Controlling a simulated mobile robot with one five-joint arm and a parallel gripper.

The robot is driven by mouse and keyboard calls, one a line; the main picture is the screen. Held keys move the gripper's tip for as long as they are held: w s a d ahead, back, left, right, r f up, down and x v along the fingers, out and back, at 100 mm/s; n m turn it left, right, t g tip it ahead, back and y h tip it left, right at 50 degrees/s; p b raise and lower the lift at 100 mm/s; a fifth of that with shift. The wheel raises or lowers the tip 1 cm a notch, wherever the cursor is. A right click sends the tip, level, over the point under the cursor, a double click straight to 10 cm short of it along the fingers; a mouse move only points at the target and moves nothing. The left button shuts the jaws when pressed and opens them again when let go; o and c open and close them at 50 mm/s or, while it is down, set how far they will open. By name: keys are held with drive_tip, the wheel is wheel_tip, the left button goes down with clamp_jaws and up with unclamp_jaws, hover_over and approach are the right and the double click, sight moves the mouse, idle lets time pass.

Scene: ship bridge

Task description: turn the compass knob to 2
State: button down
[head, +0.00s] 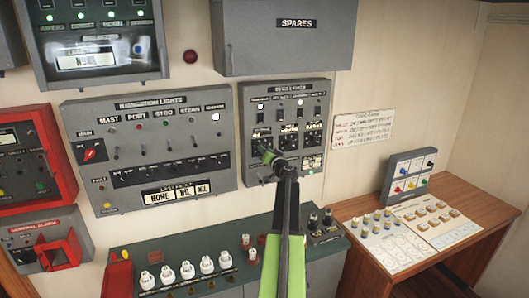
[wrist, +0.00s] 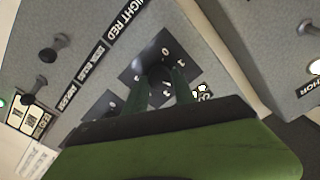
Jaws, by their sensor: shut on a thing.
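My gripper (wrist: 160,88) is shut on a dark knob (wrist: 157,72) in the wrist view, with a green finger on each side of it. The knob sits on a black dial plate (wrist: 143,62) with white numerals, partly covered by the fingers and knob. Its pointer is not clear, so I cannot tell which number it points to. In the head view my gripper (head: 268,156) reaches the lower left of the grey lights panel (head: 257,117), and the arm hides part of the panel. The knob's name label cannot be read.
In the wrist view, a second dial plate (wrist: 101,107) lies beside the held one, and black toggles (wrist: 31,93) stand near. In the head view, the navigation lights panel (head: 160,190) is to the left, a green console (head: 135,253) with white knobs below, and a wooden desk (head: 455,262) to the right.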

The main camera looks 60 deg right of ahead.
idle(0.5)
drive_tip(key=c, duration=1)
unclamp_jaws()
drive_tip(key=shift+c, duration=0.2)
drive_tip(key=v, duration=1.7)
drive_tip(key=shift+a, duration=0.2)
drive_tip(key=shift+s+r, duration=0.1)
